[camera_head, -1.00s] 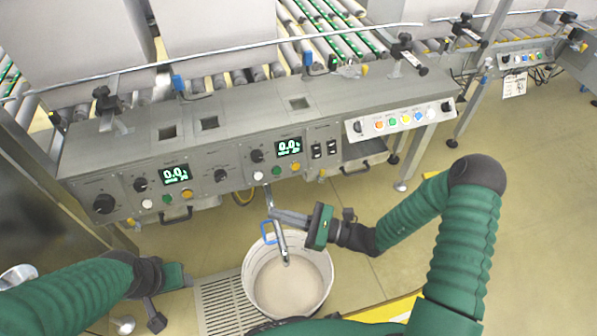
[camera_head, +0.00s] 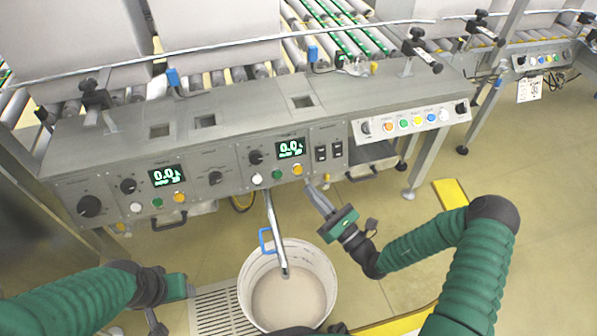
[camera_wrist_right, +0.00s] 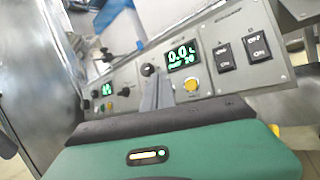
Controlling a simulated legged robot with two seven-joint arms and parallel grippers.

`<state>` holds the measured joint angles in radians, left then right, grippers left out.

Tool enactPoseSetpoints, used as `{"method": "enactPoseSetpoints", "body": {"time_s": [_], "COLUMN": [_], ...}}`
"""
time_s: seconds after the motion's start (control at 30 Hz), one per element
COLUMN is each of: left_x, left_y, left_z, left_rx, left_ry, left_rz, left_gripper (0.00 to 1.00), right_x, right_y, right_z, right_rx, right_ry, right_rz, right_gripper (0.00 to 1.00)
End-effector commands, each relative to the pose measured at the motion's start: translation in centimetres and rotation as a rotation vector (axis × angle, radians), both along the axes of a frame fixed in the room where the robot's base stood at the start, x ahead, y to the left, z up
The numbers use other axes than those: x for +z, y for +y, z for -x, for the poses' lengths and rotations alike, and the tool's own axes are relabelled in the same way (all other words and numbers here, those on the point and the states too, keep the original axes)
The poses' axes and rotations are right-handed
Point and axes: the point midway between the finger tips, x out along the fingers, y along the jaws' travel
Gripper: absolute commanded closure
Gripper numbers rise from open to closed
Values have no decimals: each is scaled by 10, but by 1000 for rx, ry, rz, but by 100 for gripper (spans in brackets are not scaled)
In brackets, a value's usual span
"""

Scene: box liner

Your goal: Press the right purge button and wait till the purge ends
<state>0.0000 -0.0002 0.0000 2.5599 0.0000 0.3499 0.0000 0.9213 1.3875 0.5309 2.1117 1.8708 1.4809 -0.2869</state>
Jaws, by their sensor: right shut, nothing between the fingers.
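The right control panel on the grey machine has a display (camera_head: 291,148) reading about 0.0. Below it sit a white button (camera_head: 257,179), a green button (camera_head: 277,174) and an orange-yellow button (camera_head: 297,169). I cannot read which is labelled purge. My right gripper (camera_head: 314,192) is shut and empty, its tips just below and right of the orange-yellow button. In the right wrist view its fingers (camera_wrist_right: 157,92) point at the panel, with the yellow button (camera_wrist_right: 191,86) to their right. My left gripper (camera_head: 176,289) is low at the left, its jaws unclear.
A white bucket (camera_head: 327,290) with pale liquid stands under a drain pipe (camera_head: 275,235) with a blue handle (camera_head: 263,240). A similar left panel has its own display (camera_head: 166,175). Black switches (camera_head: 321,152) are right of the buttons.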

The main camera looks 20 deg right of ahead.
Motion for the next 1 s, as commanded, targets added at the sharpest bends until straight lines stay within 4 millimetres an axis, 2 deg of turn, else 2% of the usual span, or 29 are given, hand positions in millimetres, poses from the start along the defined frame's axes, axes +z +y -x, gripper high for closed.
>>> {"method": "enactPoseSetpoints", "body": {"time_s": [0.03, 0.3, 0.6, 1.0], "left_x": [-11, -43, -43, -43], "left_y": [0, 0, 0, 0], "left_z": [0, 0, 0, 0], "left_rx": [0, 0, 0, 0], "left_ry": [0, 0, 0, 0], "left_rz": [0, 0, 0, 0], "left_gripper": [44, 44, 44, 44], "right_x": [-8, -22, -25, -25], "right_y": [1, 3, 3, 3], "right_z": [-6, -44, -69, -70], "right_rx": [1, 2, 2, 2], "right_ry": [-1, -3, 0, 0], "right_rz": [2, 1, 0, 0], "right_gripper": [100, 100, 100, 100]}}
